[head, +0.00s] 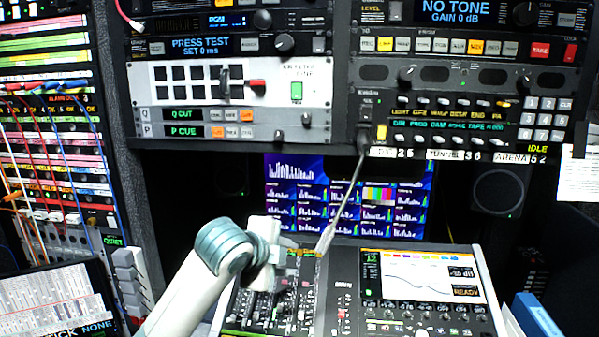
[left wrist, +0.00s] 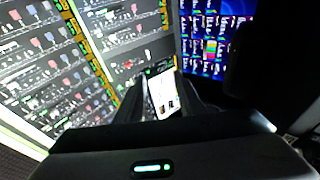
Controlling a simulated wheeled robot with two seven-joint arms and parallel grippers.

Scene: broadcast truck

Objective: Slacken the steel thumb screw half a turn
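I cannot pick out the steel thumb screw with certainty in either view. Two small dark knobs, one (head: 278,135) on the lower right of the Q CUT and P CUE panels and one (head: 306,119) beside it, show in the head view, but their kind is unclear. My left gripper (head: 270,275) hangs over the left part of the mixing console (head: 345,310), well below those panels. In the left wrist view, its dark fingers (left wrist: 165,85) stand apart, with a bright white patch showing between them. My right gripper is in neither view.
Rack panels (head: 230,85) fill the upper part. A cable (head: 343,205) hangs from the rack to the console. A patch bay (head: 45,150) with cords stands at left. A multiview screen (head: 300,190) is behind the console. A blue box (head: 537,315) is at lower right.

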